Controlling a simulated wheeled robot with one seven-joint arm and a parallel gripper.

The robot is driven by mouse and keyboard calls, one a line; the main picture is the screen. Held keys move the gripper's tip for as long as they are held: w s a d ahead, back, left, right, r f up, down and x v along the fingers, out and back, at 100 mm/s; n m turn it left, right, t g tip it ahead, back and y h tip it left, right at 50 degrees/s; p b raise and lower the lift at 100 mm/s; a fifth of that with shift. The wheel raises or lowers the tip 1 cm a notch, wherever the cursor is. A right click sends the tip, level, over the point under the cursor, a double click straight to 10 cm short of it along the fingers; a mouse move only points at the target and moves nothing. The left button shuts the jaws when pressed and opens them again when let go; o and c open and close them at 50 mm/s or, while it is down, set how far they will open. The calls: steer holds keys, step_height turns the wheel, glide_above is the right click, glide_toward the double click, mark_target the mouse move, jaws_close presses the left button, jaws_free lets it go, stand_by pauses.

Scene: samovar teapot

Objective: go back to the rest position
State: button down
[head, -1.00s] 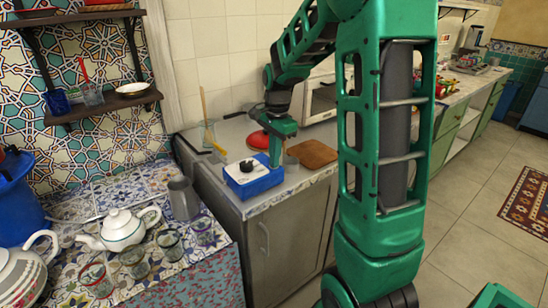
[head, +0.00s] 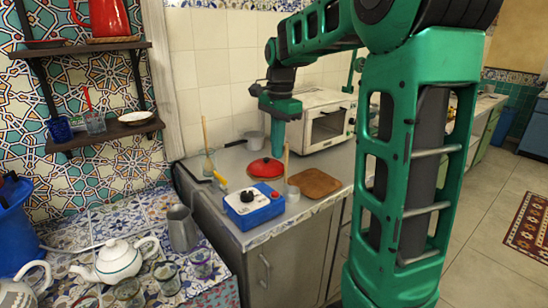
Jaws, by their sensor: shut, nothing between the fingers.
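My gripper (head: 279,137) hangs from my green arm above the back of the grey counter, pointing down. It is shut and empty, just behind and above the red lid (head: 266,168) in the picture. My green arm fills the right middle of the head view and hides part of the counter and the floor.
On the counter (head: 222,162) stand a blue box with a black knob (head: 254,205), a brown board (head: 315,183) and a white oven (head: 318,122). A white teapot (head: 118,260), a grey jug (head: 182,229) and several glasses stand on the tiled table at left.

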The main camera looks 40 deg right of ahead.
steer(key=shift+s, duration=0.1)
stand_by(0.5)
steer(key=s+a+f+n, duration=0.1)
steer(key=s+f+n, duration=0.2)
steer(key=s, duration=0.6)
steer(key=s+a+f+n, duration=0.1)
steer(key=s+f+n, duration=0.3)
steer(key=s, duration=0.6)
steer(key=s+f+n, duration=0.4)
steer(key=s, duration=0.5)
steer(key=shift+s+a+g, duration=0.15)
steer(key=shift+a+g, duration=0.15)
steer(key=shift+a, duration=0.1)
steer(key=shift+w+f, duration=0.25)
steer(key=shift+w, duration=0.35)
